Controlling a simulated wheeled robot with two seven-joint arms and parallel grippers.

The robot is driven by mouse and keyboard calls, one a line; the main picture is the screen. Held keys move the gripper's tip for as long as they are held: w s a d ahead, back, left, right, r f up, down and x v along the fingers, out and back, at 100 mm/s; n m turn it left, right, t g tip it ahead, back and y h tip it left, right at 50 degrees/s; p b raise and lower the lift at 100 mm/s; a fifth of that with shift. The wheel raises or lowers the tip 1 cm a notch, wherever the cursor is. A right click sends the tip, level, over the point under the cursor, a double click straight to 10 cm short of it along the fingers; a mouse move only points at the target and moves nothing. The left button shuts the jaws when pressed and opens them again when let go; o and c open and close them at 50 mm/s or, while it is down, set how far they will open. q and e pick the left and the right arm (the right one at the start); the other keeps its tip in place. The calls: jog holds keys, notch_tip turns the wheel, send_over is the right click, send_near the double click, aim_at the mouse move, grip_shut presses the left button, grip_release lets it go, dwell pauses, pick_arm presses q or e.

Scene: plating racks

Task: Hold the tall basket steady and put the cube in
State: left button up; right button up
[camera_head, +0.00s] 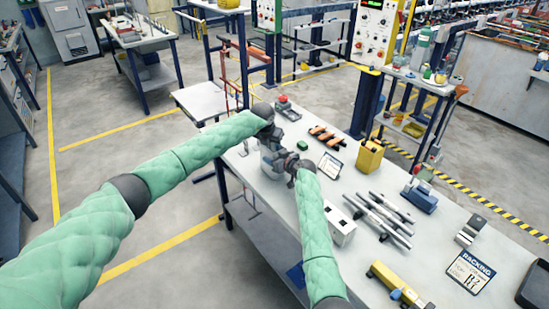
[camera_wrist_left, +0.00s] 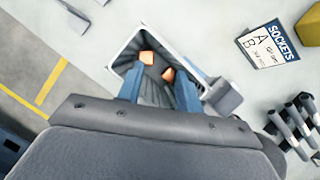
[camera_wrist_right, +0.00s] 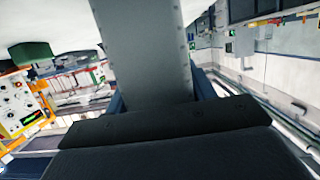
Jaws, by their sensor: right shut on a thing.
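The tall basket (camera_head: 268,172) stands on the table, pale and mostly hidden behind my grippers. The left wrist view looks down into it, with its white rim (camera_wrist_left: 122,62) and dark ribbed inside. My left gripper (camera_wrist_left: 160,88) is open over the basket's mouth, its blue fingers apart with nothing clearly between them. Two small orange pieces (camera_wrist_left: 146,58) show within the mouth; I cannot tell whether either is the cube. My right gripper (camera_head: 291,172) is shut on the basket, whose grey perforated wall (camera_wrist_right: 145,45) fills the middle of the right wrist view. A small green block (camera_head: 302,146) lies behind the basket.
Orange-handled tools (camera_head: 326,136), a sign card (camera_head: 330,165) and a yellow bin (camera_head: 369,156) stand toward the back. A white box (camera_head: 341,226) and several metal rods (camera_head: 380,220) lie to the right. The table's left edge is close to the basket.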

pick_arm(q)
jog(key=v, duration=1.2)
pick_arm(e)
jog(key=shift+w, duration=0.1)
jog(key=o, duration=1.2)
jog(key=shift+c, duration=0.2)
